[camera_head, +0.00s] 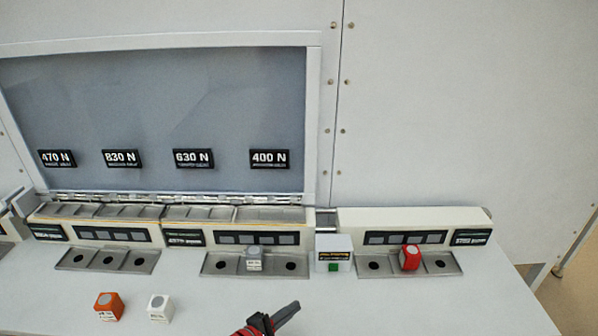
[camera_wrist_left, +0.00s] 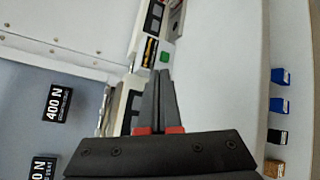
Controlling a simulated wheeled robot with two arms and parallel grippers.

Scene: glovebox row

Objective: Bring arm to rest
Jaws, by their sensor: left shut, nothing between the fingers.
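My left gripper (camera_head: 284,313) shows at the bottom middle of the head view, above the front of the white bench. It is dark with red parts, shut and empty. In the left wrist view its two dark fingers (camera_wrist_left: 158,85) lie together with nothing between them. My right gripper is in neither view.
A red block (camera_head: 410,257) and a grey block (camera_head: 254,259) sit in bench trays. An orange block (camera_head: 109,307) and a white block (camera_head: 160,307) stand at the front left. A white box with a green button (camera_head: 334,267) is between the trays. Several small blocks line up in the wrist view (camera_wrist_left: 279,105).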

